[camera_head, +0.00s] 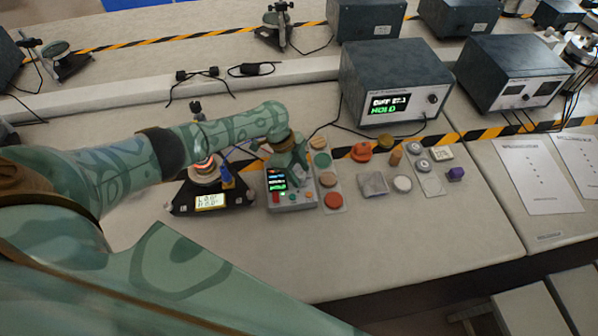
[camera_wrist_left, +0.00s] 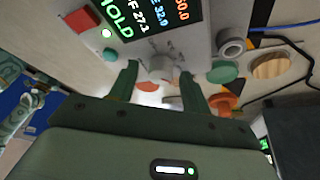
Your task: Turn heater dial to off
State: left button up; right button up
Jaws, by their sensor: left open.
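The heater control box (camera_head: 291,199) is a small grey unit on the bench, with a lit screen showing green HOLD. In the left wrist view its panel (camera_wrist_left: 222,22) fills the top, with the screen (camera_wrist_left: 150,14), a red button (camera_wrist_left: 82,20) and a small grey dial (camera_wrist_left: 161,66). My left gripper (camera_head: 300,176) is over the box's right side; the arm hides the dial in the head view. In the left wrist view my left gripper (camera_wrist_left: 158,84) is open, with one finger on each side of the dial; contact cannot be told. My right gripper is out of view.
A black stand (camera_head: 240,196) with a glowing red top and yellow display is left of the box. Coloured discs, including a red one (camera_head: 333,201), lie close on its right. A larger instrument (camera_head: 392,80) stands behind. The front bench is clear.

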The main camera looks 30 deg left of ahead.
pick_arm(q)
jog(key=c, duration=1)
